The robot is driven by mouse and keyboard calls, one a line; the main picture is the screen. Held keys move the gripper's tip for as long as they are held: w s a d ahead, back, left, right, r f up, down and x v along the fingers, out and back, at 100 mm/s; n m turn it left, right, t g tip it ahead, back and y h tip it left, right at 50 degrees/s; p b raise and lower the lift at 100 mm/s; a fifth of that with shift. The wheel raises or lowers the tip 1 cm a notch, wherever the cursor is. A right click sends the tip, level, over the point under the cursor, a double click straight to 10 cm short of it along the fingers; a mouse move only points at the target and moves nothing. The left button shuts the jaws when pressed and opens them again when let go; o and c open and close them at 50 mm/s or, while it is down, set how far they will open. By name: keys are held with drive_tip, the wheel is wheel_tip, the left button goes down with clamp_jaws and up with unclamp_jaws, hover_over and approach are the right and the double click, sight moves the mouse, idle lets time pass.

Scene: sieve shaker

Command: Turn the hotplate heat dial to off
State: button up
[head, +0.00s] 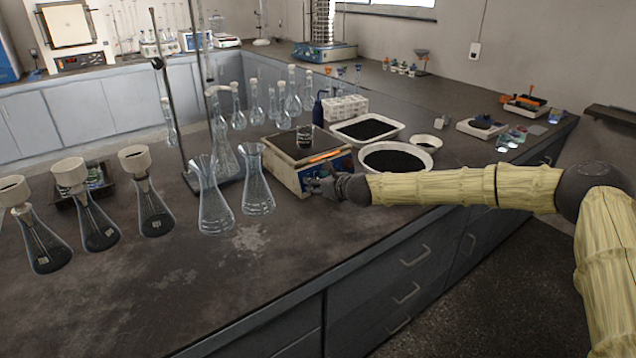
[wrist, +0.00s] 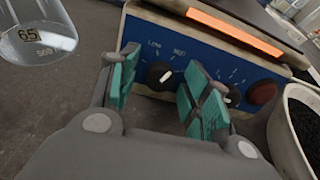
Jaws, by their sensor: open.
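The hotplate (head: 288,169) stands on the bench with a small beaker (head: 305,135) on its top. Its blue front panel (wrist: 205,45) shows in the wrist view with an orange lit strip (wrist: 236,31). A black dial (wrist: 159,76) with a white pointer mark sits near the labels "Low" and "Med". A second dark dial (wrist: 232,95) is partly hidden behind the right finger, with a dark red round knob (wrist: 263,92) beside it. My gripper (wrist: 160,92) is open, with its green pads on either side of the black dial and apart from it. In the head view my gripper (head: 322,187) is at the panel.
A glass flask (wrist: 38,35) is close on the left in the wrist view. A white basin of black grains (head: 397,160) stands right of the hotplate. Two conical flasks (head: 257,185) stand left of it. The bench front is clear.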

drive_tip(key=shift+c, duration=0.2)
drive_tip(key=c, duration=1)
drive_tip(key=shift+f, duration=0.1)
drive_tip(key=n+b, duration=0.3)
drive_tip(key=shift+f+n+b, duration=0.1)
drive_tip(key=shift+n+b, duration=0.2)
drive_tip(key=n+b, duration=0.4)
drive_tip(key=n, duration=0.2)
drive_tip(key=n+b, duration=0.3)
drive_tip(key=n, duration=0.2)
drive_tip(key=shift+n+y, duration=0.3)
drive_tip(key=shift+n, duration=0.1)
drive_tip(key=n+b, duration=0.1)
drive_tip(key=n, duration=0.3)
drive_tip(key=shift+n, duration=0.5)
